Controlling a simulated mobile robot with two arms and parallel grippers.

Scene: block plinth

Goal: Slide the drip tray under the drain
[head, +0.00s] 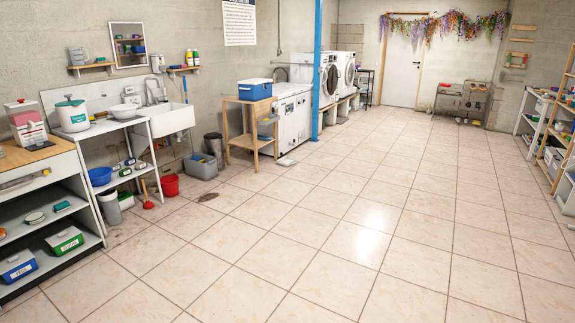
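Neither of my grippers is in view. I cannot clearly pick out the drip tray. A small flat pale object (286,161) lies on the floor in front of the white machines, too small to identify. A white sink (171,121) is on the left wall, with a pipe below it partly hidden by the shelf unit beside it. A dark round patch (208,197) marks the floor in front of the sink; I cannot tell whether it is a drain or a stain.
A red bucket (169,186), a plunger (146,196) and a grey bin (201,166) stand on the floor near the sink. A wooden stand (240,124) holds a blue cooler (255,89). Shelves (549,120) line the right. The tiled floor (330,230) between is clear.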

